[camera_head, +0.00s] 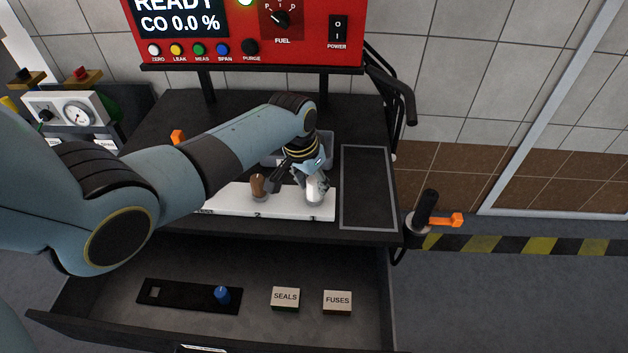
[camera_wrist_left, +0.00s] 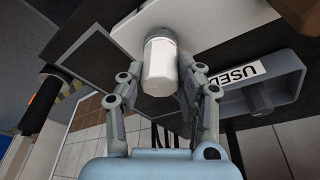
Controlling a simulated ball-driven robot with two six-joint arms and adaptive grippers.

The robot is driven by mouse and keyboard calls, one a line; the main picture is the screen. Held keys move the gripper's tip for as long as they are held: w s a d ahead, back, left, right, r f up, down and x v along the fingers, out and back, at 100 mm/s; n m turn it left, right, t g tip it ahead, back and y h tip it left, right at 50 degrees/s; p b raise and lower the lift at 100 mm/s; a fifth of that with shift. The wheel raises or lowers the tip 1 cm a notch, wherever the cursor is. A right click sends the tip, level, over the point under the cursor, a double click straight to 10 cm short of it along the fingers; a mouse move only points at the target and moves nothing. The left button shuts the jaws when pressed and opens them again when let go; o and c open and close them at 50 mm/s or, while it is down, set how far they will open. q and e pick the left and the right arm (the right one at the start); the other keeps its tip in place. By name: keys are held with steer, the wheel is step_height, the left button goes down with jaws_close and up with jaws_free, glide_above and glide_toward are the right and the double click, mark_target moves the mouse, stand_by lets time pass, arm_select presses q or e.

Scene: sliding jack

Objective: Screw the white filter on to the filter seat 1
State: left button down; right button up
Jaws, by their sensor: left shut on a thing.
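My left gripper (camera_head: 311,180) is shut on the white filter (camera_head: 315,192), at the right end of the white seat board (camera_head: 288,205). The filter stands about upright over the place with the right-hand numeral, which looks like a 1. In the left wrist view, the fingers of my left gripper (camera_wrist_left: 160,82) lie on both sides of the white filter (camera_wrist_left: 161,65), whose far end meets the white board (camera_wrist_left: 125,22). The seat under it is hidden, so I cannot tell whether it is threaded on. My right gripper is not in view.
A brown filter (camera_head: 258,186) stands at place 2. A grey tray (camera_head: 268,157), labelled USED in the left wrist view (camera_wrist_left: 295,72), holds a dark piece (camera_wrist_left: 259,97). An outlined dark area (camera_head: 368,190) at right is bare. An open drawer (camera_head: 255,268) below holds SEALS (camera_head: 285,299) and FUSES (camera_head: 337,302) boxes.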

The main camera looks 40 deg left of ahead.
arm_select(q)
steer(key=m+h, duration=0.1)
steer(key=m, duration=0.3)
steer(key=shift+m, duration=0.3)
steer(key=c, duration=0.8)
jaws_free()
steer(key=shift+w, duration=0.1)
steer(key=v, duration=1.2)
steer(key=shift+w+a, duration=0.1)
